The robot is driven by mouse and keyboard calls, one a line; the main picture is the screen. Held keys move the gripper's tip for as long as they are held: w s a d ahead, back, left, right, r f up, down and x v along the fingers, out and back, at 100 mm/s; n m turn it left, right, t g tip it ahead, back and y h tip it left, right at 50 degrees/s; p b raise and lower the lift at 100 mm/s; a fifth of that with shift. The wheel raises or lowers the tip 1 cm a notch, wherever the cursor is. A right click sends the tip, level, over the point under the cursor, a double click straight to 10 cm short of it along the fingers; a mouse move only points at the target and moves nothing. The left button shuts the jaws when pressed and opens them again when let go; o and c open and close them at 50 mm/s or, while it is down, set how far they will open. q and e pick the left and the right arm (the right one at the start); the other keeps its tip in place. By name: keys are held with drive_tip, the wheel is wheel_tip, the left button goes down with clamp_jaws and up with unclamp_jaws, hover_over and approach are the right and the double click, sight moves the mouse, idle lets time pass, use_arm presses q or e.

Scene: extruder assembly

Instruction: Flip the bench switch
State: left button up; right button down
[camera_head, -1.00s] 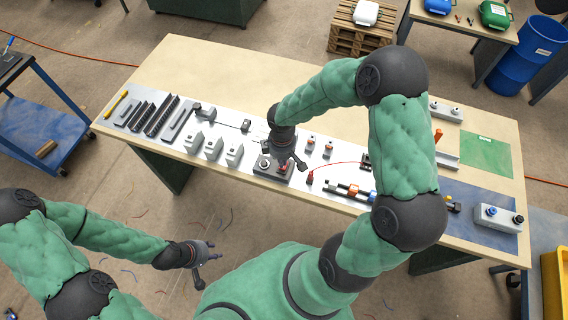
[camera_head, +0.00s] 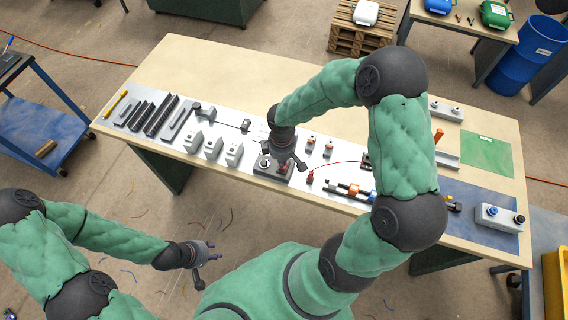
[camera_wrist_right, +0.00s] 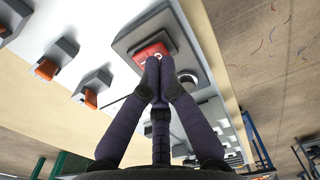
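The bench switch is a red rocker (camera_wrist_right: 152,52) with white marks, set in a grey box (camera_wrist_right: 128,42) on the bench. In the head view its box (camera_head: 264,171) sits near the front edge of the bench, and the red rocker is mostly hidden by my right gripper (camera_head: 285,164). In the right wrist view my right gripper (camera_wrist_right: 161,70) has its fingertips close together with nothing between them. The tips are over or against the rocker's near edge; I cannot tell if they touch. My left gripper (camera_head: 213,258) is open and empty, over the floor in front of the bench.
A round dark knob (camera_wrist_right: 188,78) is beside the rocker on the same box. Small grey blocks with orange parts (camera_wrist_right: 48,69) stand to the left in the wrist view. Grey blocks (camera_head: 213,147) line the bench in the head view, with clear bench top (camera_head: 215,72) behind.

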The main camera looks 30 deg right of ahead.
drive_tip(key=shift+f+b, duration=0.7)
drive_tip(key=shift+f, duration=0.2)
idle(0.4)
drive_tip(key=shift+r+p, duration=2.8)
drive_tip(key=shift+r, duration=0.8)
drive_tip(key=s+a+f+m+y+b, duration=0.1)
drive_tip(key=s+a+f+m+b, duration=0.2)
drive_tip(key=f, duration=0.6)
drive_tip(key=s+a+f+m+y+b, duration=0.1)
drive_tip(key=s+a+f+m+b, duration=0.3)
drive_tip(key=a+f, duration=0.2)
drive_tip(key=s+a+f+m+y+b, duration=0.2)
drive_tip(key=s+a+f+m+b, duration=0.1)
drive_tip(key=f, duration=0.8)
drive_tip(key=s+a, duration=0.1)
drive_tip(key=a, duration=0.1)
drive_tip(key=shift+a+f+m, duration=0.3)
drive_tip(key=shift+f, duration=0.05)
drive_tip(key=shift+s, duration=0.1)
